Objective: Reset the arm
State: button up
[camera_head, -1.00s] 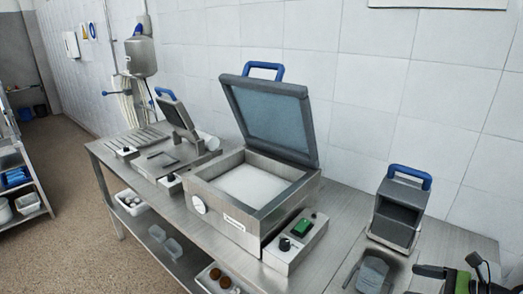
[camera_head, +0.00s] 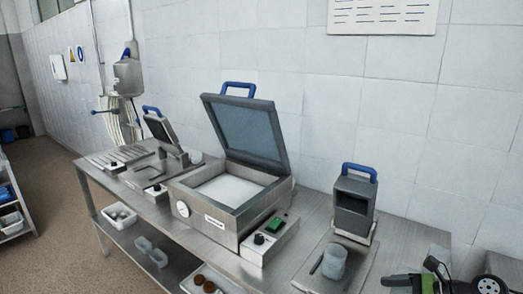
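My gripper is not clearly in view, and I cannot see what, if anything, it holds. A green and black device (camera_head: 408,282) shows at the lower right corner, cut off by the frame edge. I cannot tell whether it is part of my arm or a thing on the table.
A steel table (camera_head: 300,262) runs along the tiled wall. On it stand an open-lidded press (camera_head: 224,216), a smaller open press (camera_head: 162,165), and a grey box with a blue handle (camera_head: 353,206). Open floor (camera_head: 62,240) lies left.

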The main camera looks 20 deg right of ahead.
jog(key=w+a+r+n+g+h, duration=0.1)
jog(key=a+r+n+g+h, duration=0.15)
jog(key=a+n, duration=0.55)
jog(key=w+a+r+n+g+h, duration=0.15)
jog(key=a+r+n+g, duration=0.25)
jog(key=a, duration=0.7)
jog(key=s+a+r+n+t+h, duration=0.1)
jog(key=s+a+r+n+h, duration=0.1)
jog(key=s+a+n, duration=0.3)
jog(key=s+a+r+n+t+h, duration=0.2)
jog(key=s+a+n, duration=0.3)
jog(key=s+n, duration=0.4)
jog(key=s+r, duration=0.1)
jog(key=s, duration=0.2)
jog(key=shift+s+r, duration=0.15)
jog(key=shift+r, duration=0.05)
